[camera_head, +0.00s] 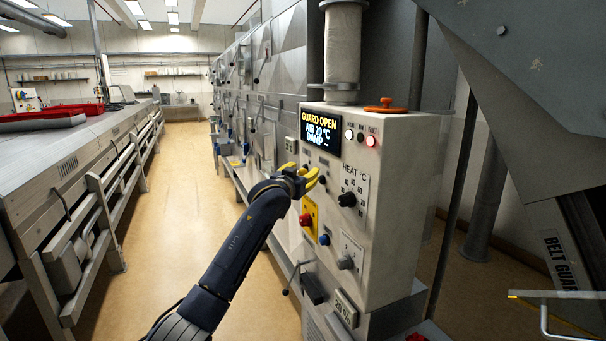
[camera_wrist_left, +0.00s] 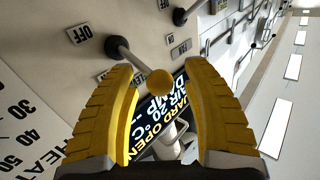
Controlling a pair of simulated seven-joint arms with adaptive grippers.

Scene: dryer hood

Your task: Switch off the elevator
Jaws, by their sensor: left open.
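The grey control cabinet (camera_head: 385,215) stands in the middle of the head view. My left gripper (camera_head: 310,180) is at the left part of its front, below the display. In the left wrist view the gripper (camera_wrist_left: 160,115) is open, with its two yellow fingers apart. A lever switch with a round brass-coloured tip (camera_wrist_left: 160,82) shows between the fingers, with no clear contact. An OFF plate (camera_wrist_left: 79,34) is beside its base, and a small ON plate (camera_wrist_left: 181,48) is on the other side. My right gripper is not in view.
The display (camera_head: 320,132) reads GUARD OPEN, AIR 20 °C and DAMP. A black HEAT knob (camera_head: 347,200), a red knob on a yellow plate (camera_head: 306,220), a blue button (camera_head: 325,240) and a grey knob (camera_head: 346,263) are close by. The aisle (camera_head: 180,175) at left is clear.

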